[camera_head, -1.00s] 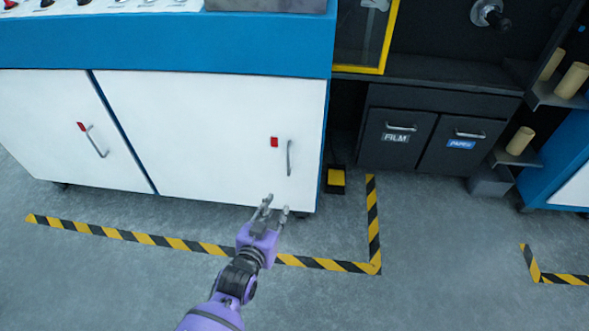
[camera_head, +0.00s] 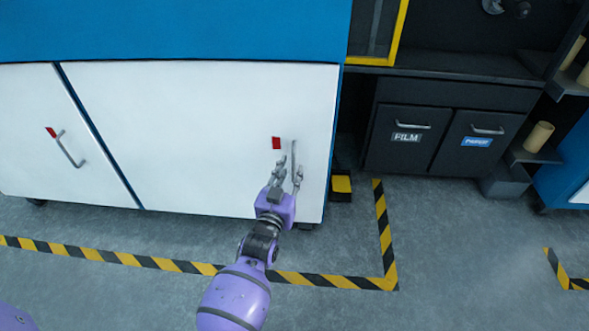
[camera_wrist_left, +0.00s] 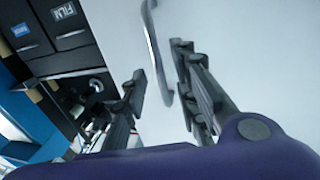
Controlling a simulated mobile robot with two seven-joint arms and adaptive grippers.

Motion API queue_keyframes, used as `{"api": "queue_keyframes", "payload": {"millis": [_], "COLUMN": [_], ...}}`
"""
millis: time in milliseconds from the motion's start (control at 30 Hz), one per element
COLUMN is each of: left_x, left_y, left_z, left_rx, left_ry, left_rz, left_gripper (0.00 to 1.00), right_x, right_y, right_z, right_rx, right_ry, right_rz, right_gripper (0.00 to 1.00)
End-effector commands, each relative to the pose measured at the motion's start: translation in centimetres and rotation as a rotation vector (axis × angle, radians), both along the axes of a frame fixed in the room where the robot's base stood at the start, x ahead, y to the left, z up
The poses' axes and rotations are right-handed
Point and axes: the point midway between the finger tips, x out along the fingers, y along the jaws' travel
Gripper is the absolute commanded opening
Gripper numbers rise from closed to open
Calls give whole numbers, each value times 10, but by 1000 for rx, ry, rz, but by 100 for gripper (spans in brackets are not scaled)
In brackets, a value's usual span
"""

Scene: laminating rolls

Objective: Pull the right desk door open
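The right desk door (camera_head: 190,135) is a white panel under the blue machine top and looks closed. Its grey vertical bar handle (camera_head: 294,152) is near the door's right edge, beside a red tag (camera_head: 276,143). My left gripper (camera_head: 288,172) is open at the handle's lower part, with its fingers pointing at the door. In the left wrist view, the handle (camera_wrist_left: 153,42) runs down between the spread fingers of the gripper (camera_wrist_left: 160,62). I cannot tell whether a finger touches it. The right gripper is not in view.
The left white door (camera_head: 30,125) has its own handle (camera_head: 70,150). Dark FILM and PAPER cabinets (camera_head: 408,150) stand to the right. A yellow-black block (camera_head: 341,185) sits by the desk's corner. Striped floor tape (camera_head: 385,240) runs in front; the grey floor is clear.

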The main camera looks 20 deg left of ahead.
Motion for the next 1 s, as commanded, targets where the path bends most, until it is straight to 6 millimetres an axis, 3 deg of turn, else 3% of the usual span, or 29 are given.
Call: {"api": "queue_keyframes", "payload": {"millis": [200, 533, 767, 1000], "left_x": [25, 30, 30, 30], "left_y": [2, 2, 2, 2], "left_z": [-3, 0, 0, 0], "left_rx": [-1, -1, -1, 0], "left_ry": [2, 1, 1, 1], "left_rz": [0, 0, 0, 0], "left_gripper": [27, 27, 0, 0], "right_x": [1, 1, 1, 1], "right_y": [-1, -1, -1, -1], "right_z": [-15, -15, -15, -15], "right_rx": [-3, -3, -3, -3], "right_ry": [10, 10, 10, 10], "right_rz": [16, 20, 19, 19], "right_gripper": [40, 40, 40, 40]}}
